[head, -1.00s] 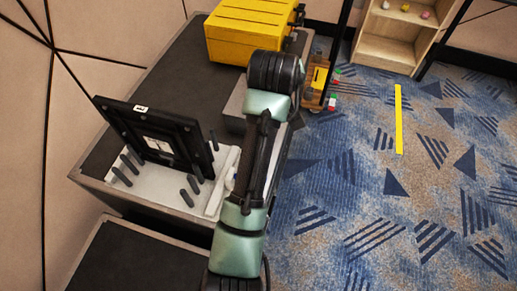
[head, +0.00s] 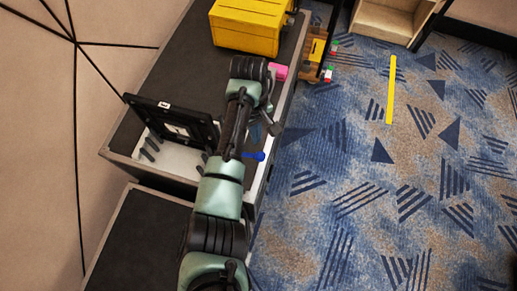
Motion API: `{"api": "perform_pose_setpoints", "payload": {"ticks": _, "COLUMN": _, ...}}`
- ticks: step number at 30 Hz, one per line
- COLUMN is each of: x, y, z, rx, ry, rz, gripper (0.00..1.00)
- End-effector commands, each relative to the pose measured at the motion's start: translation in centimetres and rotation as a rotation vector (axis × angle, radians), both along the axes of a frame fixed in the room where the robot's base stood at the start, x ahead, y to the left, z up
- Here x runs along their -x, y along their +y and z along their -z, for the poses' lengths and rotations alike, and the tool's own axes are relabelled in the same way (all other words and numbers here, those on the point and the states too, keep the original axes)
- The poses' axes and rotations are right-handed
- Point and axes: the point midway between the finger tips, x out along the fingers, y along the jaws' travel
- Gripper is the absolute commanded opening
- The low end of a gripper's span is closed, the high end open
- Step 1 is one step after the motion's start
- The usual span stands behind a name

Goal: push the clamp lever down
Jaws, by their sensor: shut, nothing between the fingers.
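A white base plate (head: 179,158) with dark pegs and an upright black frame (head: 172,122) stands on the near end of the black-topped bench. A blue knob (head: 260,156) on a short blue bar shows just right of my arm at the bench's right edge; it looks like the clamp lever, but my arm hides the rest of it. My gripper (head: 273,128) hangs from the folded wrist, above the knob in the picture, and appears apart from it. It is small in view and looks shut and empty.
A yellow case (head: 246,27) stands at the bench's far end, with a pink object (head: 278,72) near the right edge. A lower black-topped box (head: 140,240) is in front. Wooden shelving (head: 385,18) stands at the back. The patterned carpet on the right is free, with a yellow strip (head: 391,90).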

Motion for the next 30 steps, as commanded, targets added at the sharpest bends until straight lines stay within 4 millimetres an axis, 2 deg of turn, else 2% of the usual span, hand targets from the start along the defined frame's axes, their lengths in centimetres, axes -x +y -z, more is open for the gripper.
{"api": "perform_pose_setpoints", "payload": {"ticks": 9, "x": -0.1, "y": 0.0, "z": 0.2, "rx": 0.000, "ry": -0.002, "rz": 0.001, "gripper": 0.00}}
{"api": "perform_pose_setpoints", "payload": {"ticks": 14, "x": 0.0, "y": 0.0, "z": 1.0, "rx": 0.001, "ry": -0.003, "rz": 0.001, "gripper": 0.00}}
{"api": "perform_pose_setpoints", "payload": {"ticks": 25, "x": 0.4, "y": -0.2, "z": 5.6, "rx": 0.000, "ry": -0.003, "rz": 0.002, "gripper": 0.00}}
{"api": "perform_pose_setpoints", "payload": {"ticks": 30, "x": 0.5, "y": -0.3, "z": 6.9, "rx": 0.000, "ry": -0.005, "rz": 0.002, "gripper": 0.00}}
